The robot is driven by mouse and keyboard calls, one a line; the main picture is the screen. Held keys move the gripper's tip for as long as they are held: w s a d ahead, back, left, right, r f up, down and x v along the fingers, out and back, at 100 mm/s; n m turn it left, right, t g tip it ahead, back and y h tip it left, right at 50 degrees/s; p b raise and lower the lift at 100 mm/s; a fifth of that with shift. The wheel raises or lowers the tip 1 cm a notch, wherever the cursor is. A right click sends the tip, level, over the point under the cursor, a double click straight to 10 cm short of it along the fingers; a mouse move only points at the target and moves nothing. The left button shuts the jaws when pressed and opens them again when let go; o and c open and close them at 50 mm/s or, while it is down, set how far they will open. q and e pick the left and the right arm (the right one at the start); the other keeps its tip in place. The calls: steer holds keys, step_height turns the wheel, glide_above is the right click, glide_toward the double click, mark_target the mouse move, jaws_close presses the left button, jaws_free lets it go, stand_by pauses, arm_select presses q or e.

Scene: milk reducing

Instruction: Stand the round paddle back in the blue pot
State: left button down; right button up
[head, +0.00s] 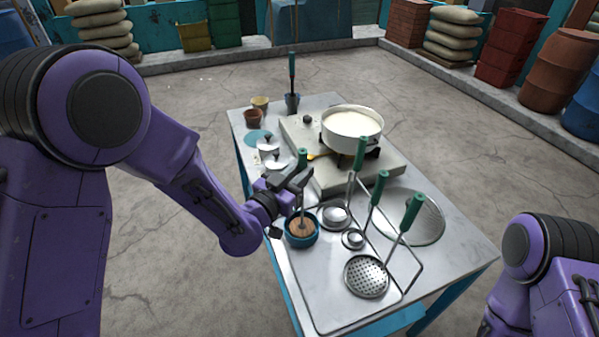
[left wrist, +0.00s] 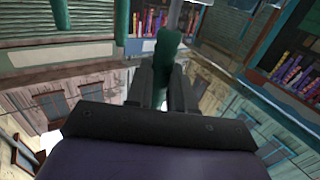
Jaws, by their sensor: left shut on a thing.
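The blue pot (head: 289,238) is a small round teal pot at the near left of the table. My left gripper (head: 297,181) is above it, shut on the green handle of a tool (head: 303,157) that I take for the round paddle. Its thin shaft runs down, nearly upright, to the pot. A brown round surface (head: 300,227) shows inside the rim; I cannot tell whether it is the paddle's head or the pot's contents. In the left wrist view the green handle (left wrist: 166,48) rises between the fingers. My right gripper is out of view.
Several green-handled ladles and skimmers, one a perforated ladle (head: 367,277), lie right of the pot on a wire rack. A white pan of milk (head: 352,123) stands on the stove behind.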

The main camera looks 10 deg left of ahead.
arm_select(q)
steer(key=c, duration=0.9)
jaws_free()
steer(key=p+v, duration=0.4)
steer(key=v, duration=0.6)
steer(key=shift+s+p, duration=0.3)
steer(key=shift+p, duration=0.05)
steer(key=shift+a, duration=0.1)
